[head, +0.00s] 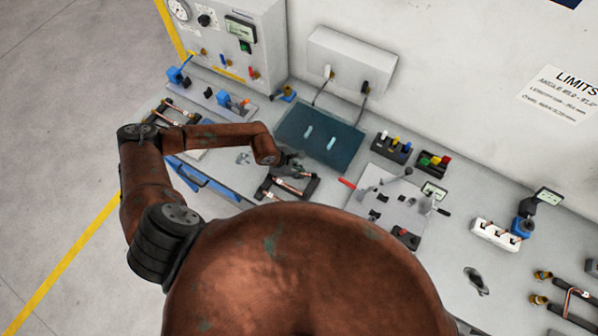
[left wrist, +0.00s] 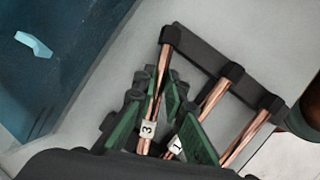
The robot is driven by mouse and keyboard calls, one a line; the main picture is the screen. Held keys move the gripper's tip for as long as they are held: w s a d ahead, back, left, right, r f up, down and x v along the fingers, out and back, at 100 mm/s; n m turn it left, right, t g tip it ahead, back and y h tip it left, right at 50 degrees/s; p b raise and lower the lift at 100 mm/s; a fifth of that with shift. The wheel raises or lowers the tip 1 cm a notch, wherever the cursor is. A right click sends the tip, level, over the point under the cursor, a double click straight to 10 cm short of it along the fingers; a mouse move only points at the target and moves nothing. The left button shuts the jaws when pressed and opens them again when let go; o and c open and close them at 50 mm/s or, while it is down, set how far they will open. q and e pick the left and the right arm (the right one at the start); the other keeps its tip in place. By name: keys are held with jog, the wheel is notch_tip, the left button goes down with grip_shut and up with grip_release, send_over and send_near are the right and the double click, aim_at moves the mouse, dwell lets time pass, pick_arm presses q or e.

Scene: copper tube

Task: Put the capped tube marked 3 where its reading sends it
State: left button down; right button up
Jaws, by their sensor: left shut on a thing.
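The tube marked 3 (left wrist: 152,108) is a copper tube with a black cap at its far end, lying in a black rack (left wrist: 204,52). My left gripper (left wrist: 158,100), with green-lined fingers, is shut on this tube. A second tube, marked 1 (left wrist: 212,97), and a third copper tube (left wrist: 245,140) lie beside it in the rack. In the head view, the left gripper (head: 290,163) is at the far side of the rack (head: 314,187). My right gripper is not in view.
A dark blue mat (head: 340,151) with two light blue pieces lies behind the rack. A grey fixture plate (head: 385,212) with a red handle is to the right. A white block with copper pieces (head: 495,235) stands farther right. A LIMITS sign (head: 562,90) hangs on the wall.

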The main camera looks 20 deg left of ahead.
pick_arm(q)
jog(key=shift+f, duration=0.1)
jog(key=shift+f, duration=0.15)
jog(key=c, duration=2)
grip_release()
